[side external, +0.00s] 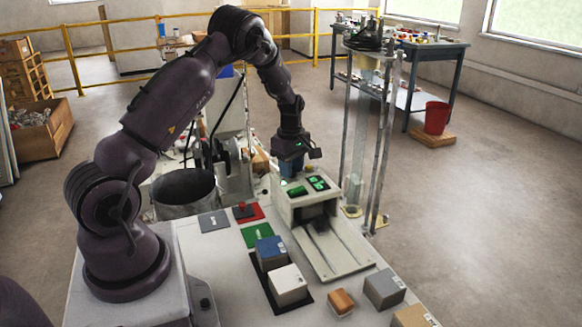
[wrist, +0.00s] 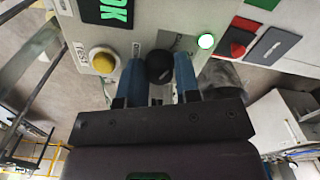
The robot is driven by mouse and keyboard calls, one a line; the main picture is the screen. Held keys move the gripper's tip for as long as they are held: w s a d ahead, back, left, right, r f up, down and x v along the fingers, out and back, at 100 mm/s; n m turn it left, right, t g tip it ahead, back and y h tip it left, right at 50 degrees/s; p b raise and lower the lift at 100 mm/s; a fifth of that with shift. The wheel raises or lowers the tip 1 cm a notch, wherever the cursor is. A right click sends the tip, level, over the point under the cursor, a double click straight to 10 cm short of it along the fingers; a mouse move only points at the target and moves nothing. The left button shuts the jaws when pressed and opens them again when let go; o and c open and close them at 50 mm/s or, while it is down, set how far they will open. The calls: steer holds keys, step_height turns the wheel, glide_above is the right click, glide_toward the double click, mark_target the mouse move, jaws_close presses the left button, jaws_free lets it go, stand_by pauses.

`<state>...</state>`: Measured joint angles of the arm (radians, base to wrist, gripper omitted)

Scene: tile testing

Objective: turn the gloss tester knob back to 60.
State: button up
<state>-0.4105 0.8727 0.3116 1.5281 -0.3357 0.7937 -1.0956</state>
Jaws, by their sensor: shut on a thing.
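The gloss tester (side external: 296,211) is a beige box with green lit displays on top and an open bay at its front. My gripper (side external: 292,165) points down over the rear of its top; the knob is hidden there. In the wrist view, the round black knob (wrist: 159,66) sits between the blue fingers of my gripper (wrist: 158,72), which is shut on it. The knob's pointer and scale numbers cannot be read. A green display (wrist: 103,12) reads "OK".
Tile blocks, including a white one (side external: 287,284), stand in front. A tall clear column (side external: 357,140) stands close behind the tester to the right.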

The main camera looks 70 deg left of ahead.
steer(key=shift+m, duration=0.4)
steer(key=m, duration=0.3)
steer(key=shift+m, duration=0.4)
steer(key=m, duration=0.4)
steer(key=shift+m, duration=0.3)
steer(key=m, duration=0.4)
steer(key=shift+m, duration=2.2)
steer(key=o, duration=0.9)
steer(key=shift+r, duration=0.1)
